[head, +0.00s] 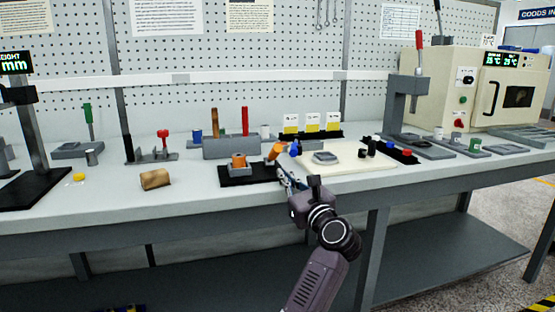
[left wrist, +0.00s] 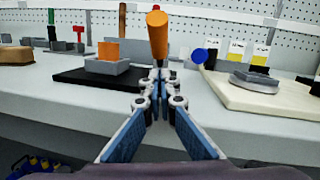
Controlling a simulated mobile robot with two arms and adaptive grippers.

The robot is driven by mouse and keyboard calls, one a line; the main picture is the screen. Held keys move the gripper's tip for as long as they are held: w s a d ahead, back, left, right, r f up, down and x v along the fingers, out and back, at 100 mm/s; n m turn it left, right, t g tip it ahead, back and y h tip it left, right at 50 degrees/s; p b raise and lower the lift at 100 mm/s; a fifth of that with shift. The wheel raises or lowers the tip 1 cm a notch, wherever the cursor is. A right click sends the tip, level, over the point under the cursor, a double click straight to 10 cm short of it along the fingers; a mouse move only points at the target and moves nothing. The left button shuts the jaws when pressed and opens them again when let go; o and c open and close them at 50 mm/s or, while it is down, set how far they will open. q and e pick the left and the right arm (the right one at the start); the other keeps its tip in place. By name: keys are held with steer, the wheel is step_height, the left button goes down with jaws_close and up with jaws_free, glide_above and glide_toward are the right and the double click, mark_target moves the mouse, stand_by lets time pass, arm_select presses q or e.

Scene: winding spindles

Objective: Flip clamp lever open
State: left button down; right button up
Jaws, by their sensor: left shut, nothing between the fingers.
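The clamp stands on a black base plate (head: 264,174) at the front of the bench. A grey block holding an orange piece (head: 238,160) sits on this plate, and the orange piece also shows in the left wrist view (left wrist: 108,50). The lever with an orange handle (head: 274,152) stands tilted at the plate's right side; in the left wrist view the handle (left wrist: 157,32) rises just beyond my fingertips. My left gripper (head: 283,173) is shut and empty, close in front of the lever; I cannot tell if it touches. The lever's lower part is hidden behind the fingers.
A cream board (head: 372,160) with a grey part (head: 325,157) lies right of the lever. A blue knob (left wrist: 198,56) is close to the handle's right. A brown block (head: 155,180) lies at the left. The bench front between the block and the black plate is clear.

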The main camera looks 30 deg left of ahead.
mark_target(275, 158)
arm_select(q)
steer(key=r, duration=0.1)
steer(key=r+p, duration=0.1)
steer(key=shift+s+a+r, duration=0.15)
steer(key=shift+a+r, duration=0.05)
steer(key=shift+r, duration=0.15)
steer(key=shift+a+r, duration=0.1)
steer(key=shift+a, duration=0.05)
steer(key=shift+w+a, duration=0.25)
steer(key=shift+a, duration=0.05)
arm_select(e)
steer(key=shift+s+r+g, duration=0.3)
steer(key=shift+s+r, duration=0.25)
steer(key=shift+r, duration=0.1)
arm_select(q)
steer(key=shift+d, duration=0.1)
steer(key=shift+r+p, duration=0.1)
steer(key=shift+p, duration=0.25)
